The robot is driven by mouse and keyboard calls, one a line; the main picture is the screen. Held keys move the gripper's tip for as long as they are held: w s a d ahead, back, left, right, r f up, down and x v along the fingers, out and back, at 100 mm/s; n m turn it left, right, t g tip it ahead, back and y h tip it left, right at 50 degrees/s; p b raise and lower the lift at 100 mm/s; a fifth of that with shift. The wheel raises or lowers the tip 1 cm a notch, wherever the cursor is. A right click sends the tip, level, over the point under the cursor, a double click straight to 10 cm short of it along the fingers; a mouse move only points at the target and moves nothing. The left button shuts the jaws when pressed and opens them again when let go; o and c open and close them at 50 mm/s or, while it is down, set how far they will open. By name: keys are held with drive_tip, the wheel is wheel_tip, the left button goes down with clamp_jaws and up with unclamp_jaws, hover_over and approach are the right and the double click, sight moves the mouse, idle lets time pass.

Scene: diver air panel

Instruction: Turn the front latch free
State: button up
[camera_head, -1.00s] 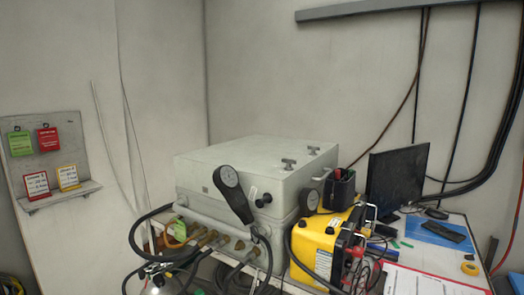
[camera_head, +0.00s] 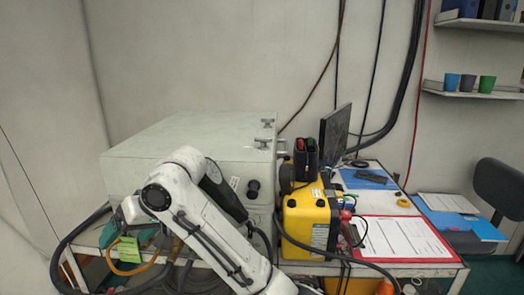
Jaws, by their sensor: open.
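The pale grey panel case (camera_head: 190,133) stands closed on the bench left of centre. Two small grey T-shaped latches sit on its lid near the right edge. The front latch (camera_head: 262,143) is the nearer one, and the rear latch (camera_head: 267,123) is behind it. Both are too small for me to tell exactly how they are turned. My white arm rises from the bottom across the case's front, left of and below the latches. Its gripper cannot be made out; the arm's far end is by the case's left front. Nothing covers the front latch.
A yellow unit (camera_head: 308,222) and a dark holder (camera_head: 305,158) stand right of the case, near the latches. A black knob (camera_head: 253,186) is on the case front. Hoses (camera_head: 70,240) loop at left. A monitor (camera_head: 334,135) stands behind. The space above the lid is clear.

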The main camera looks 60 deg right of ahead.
drive_tip(key=d+r+m+h, duration=0.1)
drive_tip(key=d+r+h, duration=0.1)
drive_tip(key=d+r, duration=0.65)
wheel_tip(320, 180, up, 15)
drive_tip(key=m+g+h+p, duration=0.2)
drive_tip(key=m+g+h, duration=0.4)
drive_tip(key=m, duration=0.3)
hover_over(263, 147)
drive_tip(key=s+a, duration=0.2)
drive_tip(key=a, duration=0.2)
drive_tip(key=x, duration=0.3)
drive_tip(key=p+x, duration=0.1)
drive_tip(key=x, duration=0.6)
drive_tip(key=shift+w+d, duration=0.15)
drive_tip(key=shift+w, duration=0.2)
drive_tip(key=shift+c, duration=0.4)
drive_tip(key=c, duration=1)
drive_tip(key=shift+o, duration=0.2)
